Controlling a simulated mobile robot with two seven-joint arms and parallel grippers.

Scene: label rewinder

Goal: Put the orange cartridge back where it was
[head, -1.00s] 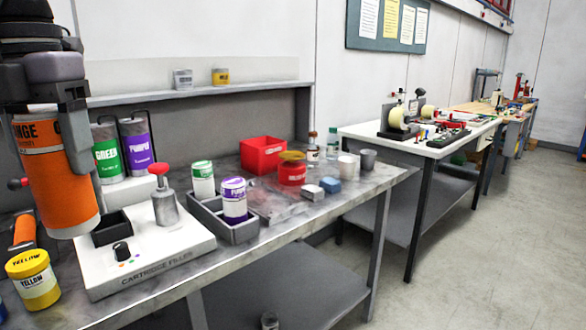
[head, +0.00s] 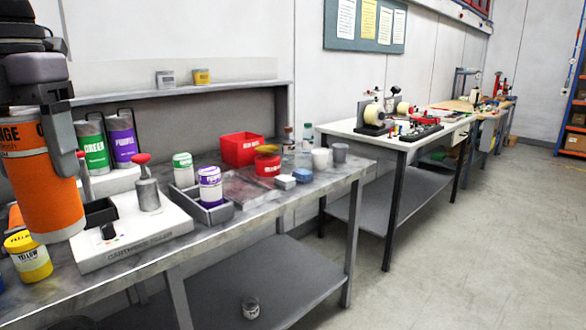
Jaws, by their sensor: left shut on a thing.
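The orange cartridge (head: 45,190) has a white label band at its top and is close to the camera at the left of the head view. My left gripper (head: 38,125) is shut on it near the top and holds it upright in the air, in front of the bench. A green cartridge (head: 95,152) and a purple cartridge (head: 124,142) stand in a white rack behind the white cartridge filler (head: 140,235). The orange cartridge and my arm hide the part of the rack to the left. My right gripper is not in view.
A yellow jar (head: 30,258) stands at the bench's left front. A grey tray (head: 205,214) holds green-lidded and purple jars. A red bin (head: 240,148) and small containers stand further right. A second table (head: 400,143) is beyond, with open floor (head: 470,240) at right.

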